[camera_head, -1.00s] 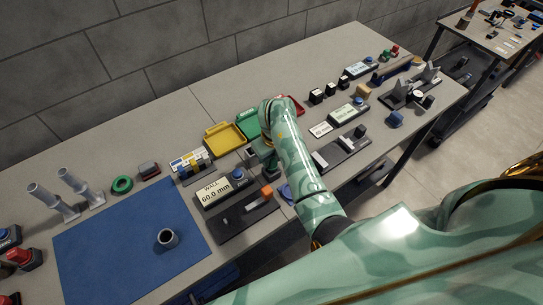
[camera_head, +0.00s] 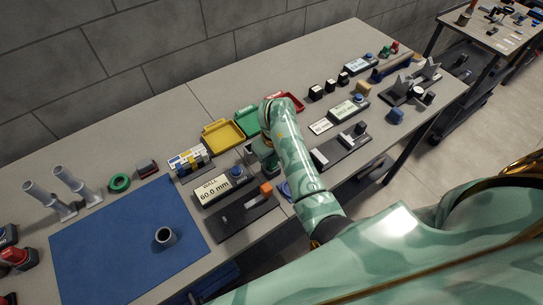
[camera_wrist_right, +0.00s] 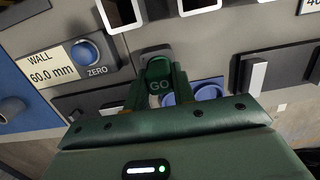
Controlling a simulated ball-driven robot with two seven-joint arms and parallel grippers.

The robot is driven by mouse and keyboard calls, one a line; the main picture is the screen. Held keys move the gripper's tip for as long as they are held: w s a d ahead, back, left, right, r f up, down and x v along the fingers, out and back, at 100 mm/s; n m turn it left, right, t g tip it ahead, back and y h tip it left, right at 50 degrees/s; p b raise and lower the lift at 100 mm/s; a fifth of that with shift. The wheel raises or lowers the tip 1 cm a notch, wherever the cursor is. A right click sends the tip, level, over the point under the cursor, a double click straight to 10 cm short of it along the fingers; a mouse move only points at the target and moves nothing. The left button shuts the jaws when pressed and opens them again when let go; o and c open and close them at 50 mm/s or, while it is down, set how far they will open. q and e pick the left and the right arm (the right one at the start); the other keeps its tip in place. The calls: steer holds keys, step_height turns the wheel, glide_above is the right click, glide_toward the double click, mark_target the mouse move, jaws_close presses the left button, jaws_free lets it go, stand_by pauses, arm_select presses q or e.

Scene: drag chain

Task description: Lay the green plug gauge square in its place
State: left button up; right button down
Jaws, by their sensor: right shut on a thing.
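The green plug gauge marked GO (camera_wrist_right: 160,72) shows in the right wrist view, upper middle, between the two fingers of my right gripper (camera_wrist_right: 158,90). The gripper is shut on it. In the head view my right gripper (camera_head: 264,158) is over the table, just right of the WALL 60.0 mm display (camera_head: 212,190) and in front of the green tray (camera_head: 246,120). The wrist and forearm hide most of the gauge there. I cannot tell whether the gauge touches the surface beneath it. My left gripper is out of view.
The display's blue ZERO button (camera_wrist_right: 86,52) is close left of the gauge. A dark fixture with an orange block (camera_head: 266,190) stands in front. The blue mat (camera_head: 110,240) has free room around a grey cylinder (camera_head: 165,237).

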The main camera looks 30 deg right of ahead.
steer(key=shift+a, duration=0.3)
steer(key=c, duration=1.1)
jaws_free()
